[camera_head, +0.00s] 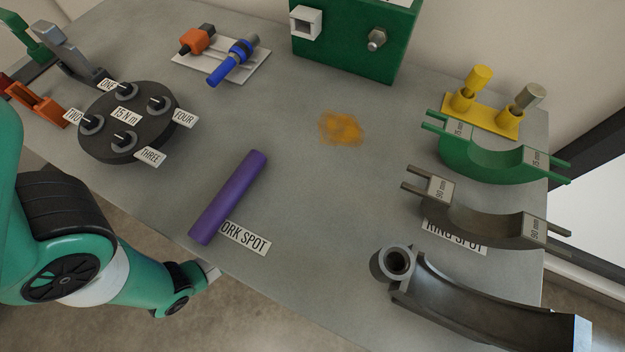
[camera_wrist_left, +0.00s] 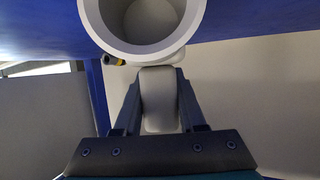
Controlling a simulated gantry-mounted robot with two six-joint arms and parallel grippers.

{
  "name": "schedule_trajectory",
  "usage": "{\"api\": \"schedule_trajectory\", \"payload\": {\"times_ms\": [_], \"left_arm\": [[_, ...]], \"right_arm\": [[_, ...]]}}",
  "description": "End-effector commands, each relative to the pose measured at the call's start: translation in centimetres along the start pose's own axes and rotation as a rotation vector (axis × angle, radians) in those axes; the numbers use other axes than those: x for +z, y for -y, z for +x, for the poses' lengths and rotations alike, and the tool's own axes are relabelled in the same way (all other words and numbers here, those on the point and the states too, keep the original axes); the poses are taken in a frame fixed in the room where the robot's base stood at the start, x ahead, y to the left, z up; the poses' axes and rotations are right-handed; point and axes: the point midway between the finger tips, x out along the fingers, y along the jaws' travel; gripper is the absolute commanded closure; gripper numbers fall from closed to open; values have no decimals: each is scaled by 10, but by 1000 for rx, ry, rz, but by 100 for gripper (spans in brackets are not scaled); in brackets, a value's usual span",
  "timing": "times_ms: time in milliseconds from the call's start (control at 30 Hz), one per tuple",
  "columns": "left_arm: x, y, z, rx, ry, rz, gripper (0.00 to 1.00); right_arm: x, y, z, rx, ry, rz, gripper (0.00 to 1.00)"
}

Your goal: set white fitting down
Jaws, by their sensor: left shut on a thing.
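The white fitting (camera_wrist_left: 160,100) fills the top middle of the left wrist view, its round open mouth facing the camera. Its narrow white lower part sits between the two fingers of my left gripper (camera_wrist_left: 157,80), which is shut on it. A blue surface runs behind the fitting. In the head view my left arm comes in at the left and ends low, at the cart's front edge. My gripper and the fitting cannot be made out clearly there. My right gripper is not seen.
On the grey cart top (camera_head: 310,210) lie a purple bar (camera_head: 228,197) by a spot label, a dark round holder (camera_head: 128,122), and curved green (camera_head: 490,160) and grey (camera_head: 480,218) shells. A grey ring-ended trough (camera_head: 470,305) lies front right. The middle is clear except for an orange stain (camera_head: 341,128).

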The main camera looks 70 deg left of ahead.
Motion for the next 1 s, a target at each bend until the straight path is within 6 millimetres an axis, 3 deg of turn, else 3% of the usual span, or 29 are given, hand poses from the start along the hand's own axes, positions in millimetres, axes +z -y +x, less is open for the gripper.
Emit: {"api": "schedule_trajectory", "payload": {"times_ms": [267, 300, 433, 833, 1000], "left_arm": [[0, 0, 0, 2, -1, 0, 100], [0, 0, 0, 2, -1, -1, 55], [0, 0, 0, 2, -1, 0, 31], [-3, 0, -2, 0, 0, 1, 30], [-6, 0, -39, -1, 4, -1, 30]], "right_arm": [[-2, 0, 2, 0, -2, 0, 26], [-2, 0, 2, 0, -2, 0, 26], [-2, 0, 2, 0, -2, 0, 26], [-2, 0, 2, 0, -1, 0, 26], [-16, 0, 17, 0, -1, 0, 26]]}}
